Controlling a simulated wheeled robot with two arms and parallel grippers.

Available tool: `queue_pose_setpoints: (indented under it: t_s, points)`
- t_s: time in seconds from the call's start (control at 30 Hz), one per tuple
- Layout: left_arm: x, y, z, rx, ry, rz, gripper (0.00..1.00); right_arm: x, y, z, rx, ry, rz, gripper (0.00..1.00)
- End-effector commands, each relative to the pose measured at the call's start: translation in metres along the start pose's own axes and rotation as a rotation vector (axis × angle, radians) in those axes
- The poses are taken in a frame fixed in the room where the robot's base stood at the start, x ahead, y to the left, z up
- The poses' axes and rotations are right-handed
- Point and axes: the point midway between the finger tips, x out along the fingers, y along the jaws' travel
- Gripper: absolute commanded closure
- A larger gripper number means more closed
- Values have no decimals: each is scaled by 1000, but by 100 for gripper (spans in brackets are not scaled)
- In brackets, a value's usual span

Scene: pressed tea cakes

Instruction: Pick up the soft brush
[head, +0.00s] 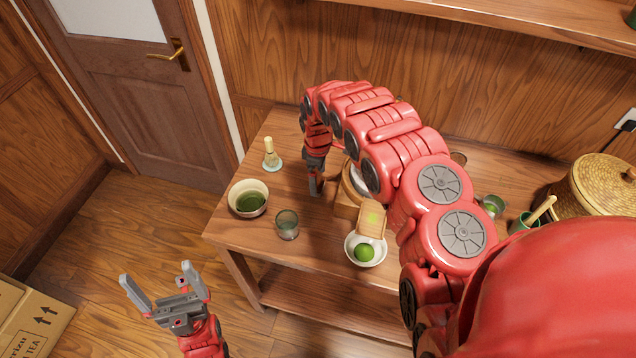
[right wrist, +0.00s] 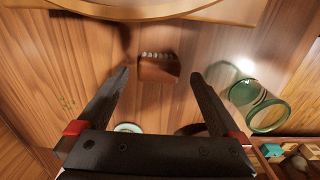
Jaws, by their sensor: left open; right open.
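The soft brush (right wrist: 158,70) looks like a small brown block with a row of pale bristle tufts along one edge. It lies on the wooden table in the right wrist view. My right gripper (right wrist: 159,76) is open, with its two dark fingers apart and the brush showing between and just beyond their tips. I cannot tell the height of the fingers over it. In the head view my right gripper (head: 315,188) points down at the table, and I cannot make out the brush there. My left gripper (head: 157,274) is open and empty, off the table above the floor.
On the table (head: 232,226) stand a bowl of green tea (head: 248,199), a whisk on a stand (head: 271,157), a glass (head: 287,224) and a white bowl with a green ball (head: 364,252). A lidded basket (head: 602,184) stands far right.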

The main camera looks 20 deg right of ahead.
Motion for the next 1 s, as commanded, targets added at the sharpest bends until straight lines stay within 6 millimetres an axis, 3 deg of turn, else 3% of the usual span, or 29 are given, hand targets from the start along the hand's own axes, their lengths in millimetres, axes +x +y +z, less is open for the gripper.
queue_pose_setpoints:
  t_s: [0.07,0.3,0.6,1.0]
  points:
    - [11,0,-2,0,0,0,0,5,0,0,1,3,0,0]
    - [15,-1,-2,0,0,0,0,27,0,0,0,0,-1,0]
    - [14,-1,-2,0,0,0,0,29,0,1,0,-1,1,0]
    - [14,-1,-2,0,0,0,0,29,1,1,0,0,2,70]
